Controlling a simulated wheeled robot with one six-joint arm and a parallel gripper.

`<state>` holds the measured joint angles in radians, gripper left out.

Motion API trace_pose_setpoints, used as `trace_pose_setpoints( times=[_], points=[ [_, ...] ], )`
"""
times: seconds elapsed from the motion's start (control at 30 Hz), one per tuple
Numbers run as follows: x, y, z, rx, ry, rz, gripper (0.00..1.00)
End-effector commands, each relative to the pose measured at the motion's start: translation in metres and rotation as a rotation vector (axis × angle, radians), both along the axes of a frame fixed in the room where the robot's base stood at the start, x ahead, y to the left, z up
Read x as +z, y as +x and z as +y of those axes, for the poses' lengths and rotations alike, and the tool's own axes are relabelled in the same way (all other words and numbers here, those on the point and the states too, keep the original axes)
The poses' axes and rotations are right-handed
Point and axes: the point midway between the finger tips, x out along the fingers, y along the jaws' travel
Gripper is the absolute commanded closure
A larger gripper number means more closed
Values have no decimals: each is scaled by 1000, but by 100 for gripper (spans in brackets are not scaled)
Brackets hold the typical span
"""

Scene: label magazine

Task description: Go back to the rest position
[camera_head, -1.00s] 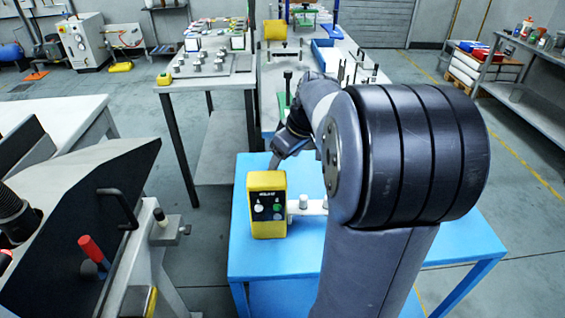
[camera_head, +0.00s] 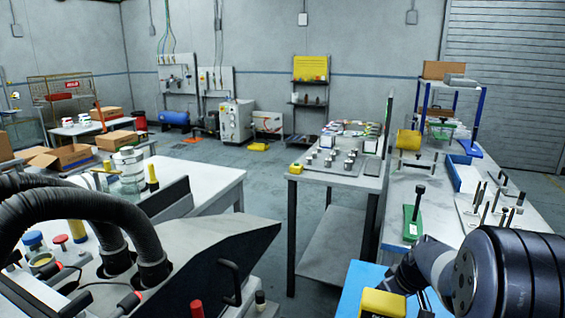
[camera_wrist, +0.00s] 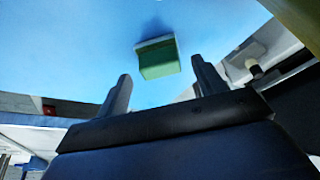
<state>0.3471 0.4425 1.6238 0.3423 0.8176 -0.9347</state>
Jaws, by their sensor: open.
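My gripper (camera_wrist: 160,70) shows in the wrist view with its two fingers apart and nothing between them. Beyond the fingertips, a small green block with a pale edge (camera_wrist: 158,58) is on or over a light blue surface (camera_wrist: 90,45). I cannot tell the gap between it and the fingers. In the head view my arm fills the lower right corner, over the blue table (camera_head: 352,284). My gripper's fingers are not clearly visible there. The yellow control box (camera_head: 383,303) stands on that table beside my arm, cut off by the lower edge.
A grey machine with a sloped cover (camera_head: 215,255) stands at the lower left. A bench with several metal knobs (camera_head: 300,172) is in the middle. A long bench (camera_head: 445,215) with upright tools runs along the right. Open floor (camera_head: 260,180) lies behind the machine.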

Motion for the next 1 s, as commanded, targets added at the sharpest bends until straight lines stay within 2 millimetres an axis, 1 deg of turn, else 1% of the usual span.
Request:
trace_pose_setpoints(
  times=[0.03, 0.1, 0.13, 0.2, 0.3, 0.43, 0.83, 0.93, 1.0],
  points=[
    [-11, 3, 2, 1, 1, 4, 34],
    [-21, 5, 3, 1, 0, 0, 34],
    [-9, 6, 2, 0, -1, -3, 34],
    [2, 6, 2, 1, -3, -6, 34],
    [12, 6, 2, 0, -1, -4, 34],
    [19, 5, 2, 1, 0, -2, 34],
    [20, 5, 2, 0, 0, -1, 34],
    [15, 5, 2, 0, 2, 2, 34],
    [7, 4, 2, 0, 1, 3, 34]
  ],
)
